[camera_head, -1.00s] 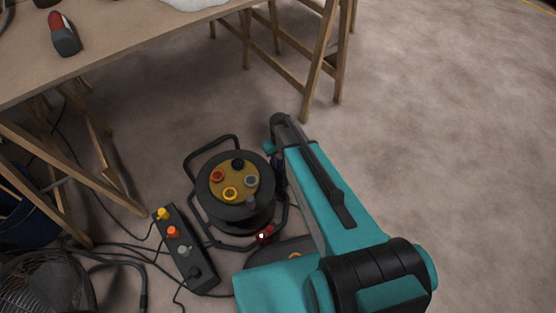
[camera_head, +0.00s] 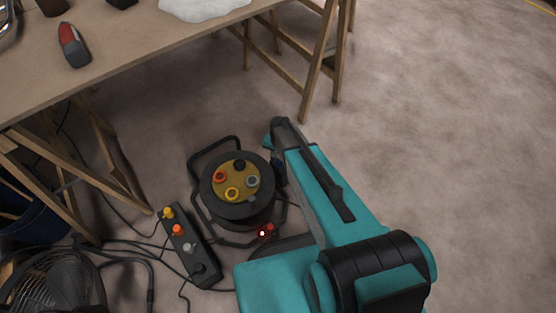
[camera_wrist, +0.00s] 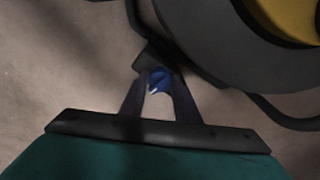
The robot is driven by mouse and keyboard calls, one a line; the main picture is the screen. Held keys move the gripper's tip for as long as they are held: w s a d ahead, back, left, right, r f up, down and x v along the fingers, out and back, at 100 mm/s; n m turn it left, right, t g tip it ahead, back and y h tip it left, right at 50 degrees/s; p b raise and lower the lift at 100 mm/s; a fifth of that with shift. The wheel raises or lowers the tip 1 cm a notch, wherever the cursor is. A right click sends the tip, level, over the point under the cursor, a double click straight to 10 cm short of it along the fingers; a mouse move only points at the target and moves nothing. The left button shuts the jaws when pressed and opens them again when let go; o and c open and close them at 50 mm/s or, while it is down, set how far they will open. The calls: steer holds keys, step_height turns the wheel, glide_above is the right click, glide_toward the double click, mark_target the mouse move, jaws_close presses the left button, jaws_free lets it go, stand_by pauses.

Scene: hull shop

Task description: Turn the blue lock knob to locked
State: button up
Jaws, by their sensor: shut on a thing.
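The blue lock knob (camera_wrist: 159,77) shows in the wrist view, on the side of the dark cable reel. A small white mark is visible on it. My gripper (camera_wrist: 160,87) is shut on the blue knob, with one finger on each side. The cable reel (camera_head: 238,214) stands on the floor in the head view, with a yellow face carrying several coloured sockets. In the head view my arm hides the knob, and the fingertips cannot be made out clearly.
A power strip (camera_head: 189,250) with coloured plugs lies left of the reel among loose cables. A fan (camera_head: 50,285) stands at the lower left. A wooden table (camera_head: 120,55) on trestles is behind. The floor (camera_head: 450,130) to the right is clear.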

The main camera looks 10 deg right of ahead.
mark_target(280, 161)
steer(key=m+p, duration=0.1)
steer(key=m, duration=0.5)
steer(key=shift+s+d+p, duration=0.15)
steer(key=shift+p, duration=0.25)
steer(key=o, duration=1)
steer(key=shift+o, duration=0.2)
steer(key=shift+r, duration=0.1)
steer(key=shift+r, duration=0.4)
step_height(280, 161, up, 13)
steer(key=p, duration=0.2)
steer(key=shift+f, duration=0.1)
